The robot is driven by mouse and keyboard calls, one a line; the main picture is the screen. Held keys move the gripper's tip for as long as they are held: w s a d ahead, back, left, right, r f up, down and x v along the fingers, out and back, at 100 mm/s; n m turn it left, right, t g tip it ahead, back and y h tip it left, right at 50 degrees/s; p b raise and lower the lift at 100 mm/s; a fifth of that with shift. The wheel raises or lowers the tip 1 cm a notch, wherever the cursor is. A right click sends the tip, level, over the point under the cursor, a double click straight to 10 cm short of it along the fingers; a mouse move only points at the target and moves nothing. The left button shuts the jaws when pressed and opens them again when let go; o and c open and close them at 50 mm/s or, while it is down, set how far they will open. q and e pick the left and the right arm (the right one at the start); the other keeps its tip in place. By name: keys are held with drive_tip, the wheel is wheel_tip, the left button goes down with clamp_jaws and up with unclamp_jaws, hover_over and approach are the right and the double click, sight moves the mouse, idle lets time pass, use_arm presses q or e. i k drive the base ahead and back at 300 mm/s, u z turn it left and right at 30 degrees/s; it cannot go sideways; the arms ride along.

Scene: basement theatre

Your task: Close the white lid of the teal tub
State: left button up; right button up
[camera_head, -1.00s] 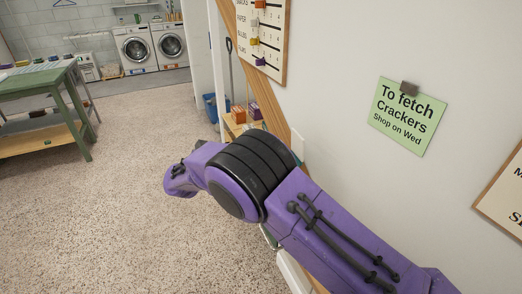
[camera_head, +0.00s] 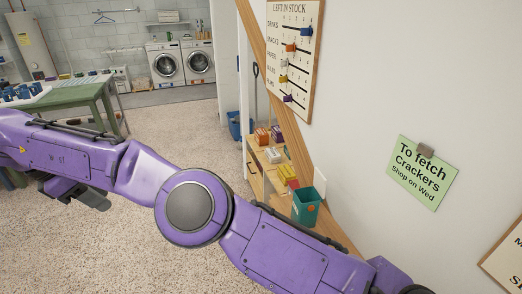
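A teal tub (camera_head: 306,207) with an orange round mark stands at the near end of the wooden shelf unit by the wall. Its top looks open. A small white panel (camera_head: 320,181) shows just behind it; I cannot tell whether this is its lid. My purple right arm crosses the camera_head view from the lower right to the left edge, in front of the shelf's lower part. Dark grey parts that look like my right gripper (camera_head: 92,197) show below the forearm at the left, well away from the tub. Its finger opening cannot be made out. My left gripper does not show.
The wooden shelf unit (camera_head: 256,182) also holds orange, purple, white, yellow and red items. A wooden post leans along the white wall beside it. A green table (camera_head: 75,96) stands at the left, washing machines (camera_head: 165,64) at the back. The speckled floor between is clear.

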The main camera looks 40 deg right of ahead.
sight(320, 184)
drive_tip(key=i, duration=2.25)
drive_tip(key=z, duration=3.75)
